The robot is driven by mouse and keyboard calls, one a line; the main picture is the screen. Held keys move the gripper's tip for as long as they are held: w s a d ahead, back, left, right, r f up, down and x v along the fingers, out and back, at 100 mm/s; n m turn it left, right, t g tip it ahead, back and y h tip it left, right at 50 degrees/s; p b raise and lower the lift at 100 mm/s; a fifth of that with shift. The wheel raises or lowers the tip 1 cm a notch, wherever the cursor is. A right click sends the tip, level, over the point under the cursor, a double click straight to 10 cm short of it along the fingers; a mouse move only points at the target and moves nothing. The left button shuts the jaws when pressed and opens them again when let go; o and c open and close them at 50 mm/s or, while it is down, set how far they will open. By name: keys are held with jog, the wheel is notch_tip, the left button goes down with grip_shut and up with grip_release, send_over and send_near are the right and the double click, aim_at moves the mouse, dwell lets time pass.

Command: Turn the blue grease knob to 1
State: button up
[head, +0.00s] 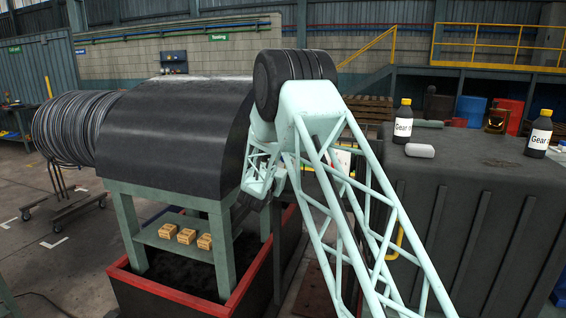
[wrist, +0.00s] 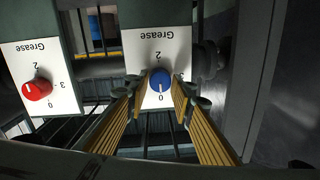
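The blue grease knob (wrist: 160,79) sits on a white panel (wrist: 150,50) marked "Grease", which appears upside down in the wrist view. Its white pointer line points down at the 0. The 2 is above the knob and a 3 is at its right; the 1 is not visible. My gripper (wrist: 160,92) is open, its ribbed brass-coloured fingers on either side of the knob. The fingertips are close to the knob's sides; I cannot tell whether they touch it.
A red grease knob (wrist: 37,89) on a similar panel is at the left of the wrist view. A dark housing wall (wrist: 265,90) stands close at the right. In the head view, the black drum (head: 175,125) stands left of my arm and a dark cabinet (head: 480,215) right.

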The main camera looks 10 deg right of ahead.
jog(key=c, duration=0.4)
jog(key=shift+f+m+b, duration=0.1)
jog(key=shift+m+b, duration=0.3)
jog(key=shift+m, duration=0.1)
jog(key=shift+m+b, duration=0.45)
jog(key=shift+m, duration=0.45)
jog(key=m, duration=0.6)
jog(key=shift+h, duration=0.3)
jog(key=m, duration=0.4)
jog(key=shift+m, duration=0.4)
jog(key=shift+m+h, duration=0.3)
jog(key=shift+m, duration=2.1)
